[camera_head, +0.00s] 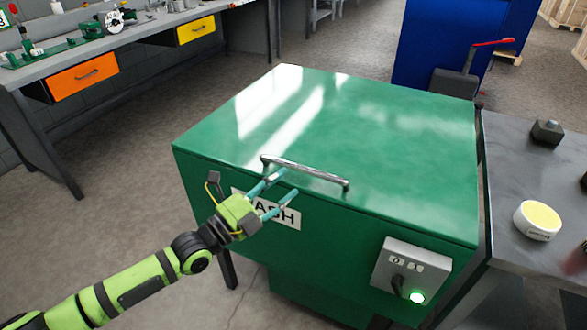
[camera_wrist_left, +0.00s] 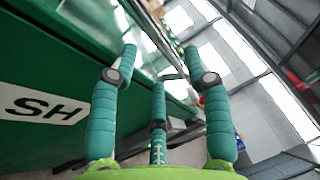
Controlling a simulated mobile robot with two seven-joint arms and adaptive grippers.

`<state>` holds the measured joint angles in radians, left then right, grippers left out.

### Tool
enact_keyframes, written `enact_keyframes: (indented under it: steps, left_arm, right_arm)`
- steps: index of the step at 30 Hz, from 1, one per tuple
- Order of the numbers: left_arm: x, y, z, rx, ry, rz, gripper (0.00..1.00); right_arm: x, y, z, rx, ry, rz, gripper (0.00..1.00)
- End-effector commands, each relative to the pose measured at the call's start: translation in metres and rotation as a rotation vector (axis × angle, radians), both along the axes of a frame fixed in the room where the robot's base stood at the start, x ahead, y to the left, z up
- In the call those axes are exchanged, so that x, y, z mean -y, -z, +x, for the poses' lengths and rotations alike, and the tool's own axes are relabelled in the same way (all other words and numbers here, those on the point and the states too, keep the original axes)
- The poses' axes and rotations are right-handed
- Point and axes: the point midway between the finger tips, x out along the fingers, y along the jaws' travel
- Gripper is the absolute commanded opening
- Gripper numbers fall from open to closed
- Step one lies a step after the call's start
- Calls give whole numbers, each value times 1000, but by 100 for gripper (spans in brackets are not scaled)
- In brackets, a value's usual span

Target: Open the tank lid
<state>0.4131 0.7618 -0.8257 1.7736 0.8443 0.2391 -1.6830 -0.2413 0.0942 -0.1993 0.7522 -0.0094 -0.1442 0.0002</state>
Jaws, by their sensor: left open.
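The green tank labelled WASH has a flat, shiny green lid (camera_head: 370,120), which lies shut on the tank body (camera_head: 340,225). A metal bar handle (camera_head: 305,172) runs along the lid's front edge. My left gripper (camera_head: 284,184) is open in front of the tank, its teal fingers pointing at the handle's left part. I cannot tell whether they touch it. In the left wrist view the open fingers (camera_wrist_left: 160,55) are spread beside the green front, with part of the label showing. My right gripper is not in view.
A grey switch box (camera_head: 410,270) with a lit green light sits on the tank's front right. A grey table (camera_head: 510,180) on the right carries a yellow-topped round object (camera_head: 537,220). A workbench (camera_head: 150,35) with drawers stands back left. Floor left of the tank is clear.

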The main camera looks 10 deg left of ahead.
Motion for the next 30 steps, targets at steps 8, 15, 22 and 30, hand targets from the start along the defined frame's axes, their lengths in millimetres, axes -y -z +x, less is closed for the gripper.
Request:
enact_keyframes:
  steps: [8, 15, 22, 30]
  left_arm:
    - [28, -8, 32, -1, 1, -1, 49]
    - [39, -10, 45, -3, 0, 0, 49]
    - [39, -10, 45, -4, 0, 0, 49]
    - [39, -10, 45, -3, 0, -1, 0]
  right_arm:
    - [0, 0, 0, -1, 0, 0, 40]
    - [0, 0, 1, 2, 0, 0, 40]
    - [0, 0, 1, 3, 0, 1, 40]
    - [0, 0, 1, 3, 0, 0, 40]
